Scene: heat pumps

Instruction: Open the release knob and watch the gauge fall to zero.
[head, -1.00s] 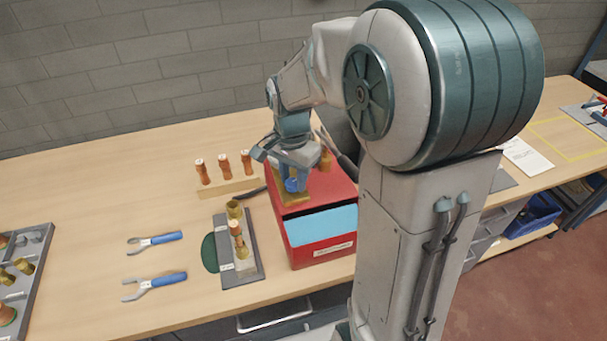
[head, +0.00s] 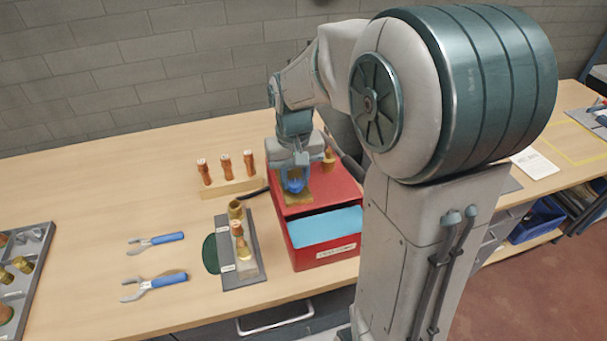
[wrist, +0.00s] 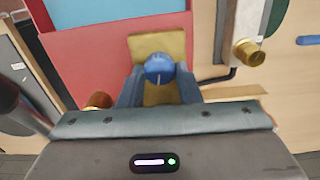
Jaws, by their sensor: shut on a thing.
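The blue release knob (wrist: 159,68) sits on a brass block (wrist: 157,46) on top of the red box (head: 335,196). In the wrist view a pale line shows on the knob's face. My gripper (head: 292,185) points down over the box, its fingers on either side of the knob and shut on it. The knob (head: 294,185) is partly hidden by the fingers in the head view. No gauge dial can be made out in either view.
A grey plate (head: 238,268) with brass and copper fittings lies left of the box. A wooden rack (head: 230,188) of copper pieces stands behind it. Two blue-handled pliers (head: 160,281) lie further left. A brass fitting (head: 329,160) stands at the box's back.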

